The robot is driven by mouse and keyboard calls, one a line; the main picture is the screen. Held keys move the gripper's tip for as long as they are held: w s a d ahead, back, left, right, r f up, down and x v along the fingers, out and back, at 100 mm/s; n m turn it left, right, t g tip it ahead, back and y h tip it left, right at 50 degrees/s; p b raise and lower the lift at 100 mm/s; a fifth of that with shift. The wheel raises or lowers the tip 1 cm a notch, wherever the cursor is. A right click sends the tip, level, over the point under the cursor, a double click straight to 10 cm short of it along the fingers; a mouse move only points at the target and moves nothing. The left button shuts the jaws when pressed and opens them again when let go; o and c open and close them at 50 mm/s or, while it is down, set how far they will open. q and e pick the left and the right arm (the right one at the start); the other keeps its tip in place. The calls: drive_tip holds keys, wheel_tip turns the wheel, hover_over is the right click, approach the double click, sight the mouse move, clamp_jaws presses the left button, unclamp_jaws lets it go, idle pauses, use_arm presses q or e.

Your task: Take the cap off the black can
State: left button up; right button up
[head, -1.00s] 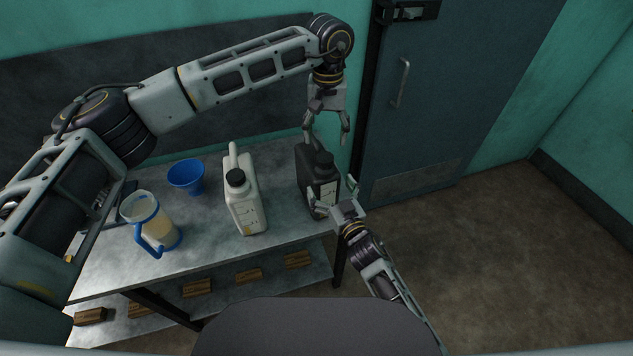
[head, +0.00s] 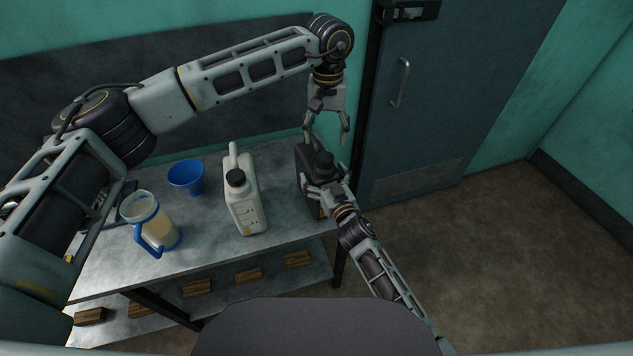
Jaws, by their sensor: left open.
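The black can (head: 309,166) stands upright at the right end of the metal table, with its black cap (head: 323,160) on top. My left gripper (head: 327,136) hangs fingers-down, open and empty, just above and behind the cap, apart from it. My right gripper (head: 326,182) reaches in from the front right. Its fingers are spread on the near side of the can, at the body below the cap, and cover part of its front. I cannot tell whether they press on the can.
A white jug (head: 246,206) with a dark cap stands left of the can. A blue funnel (head: 186,176) and a clear pitcher with blue trim (head: 153,221) stand further left. Wooden blocks (head: 248,276) lie on the lower shelf. A grey door (head: 440,110) is at the back right.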

sight(324, 155)
drive_tip(key=shift+c, duration=0.3)
drive_tip(key=c, duration=1.7)
drive_tip(key=shift+c, duration=0.7)
use_arm(q)
drive_tip(key=shift+w, duration=0.25)
drive_tip(key=shift+w+a, duration=0.1)
drive_tip(key=shift+f, duration=4.05)
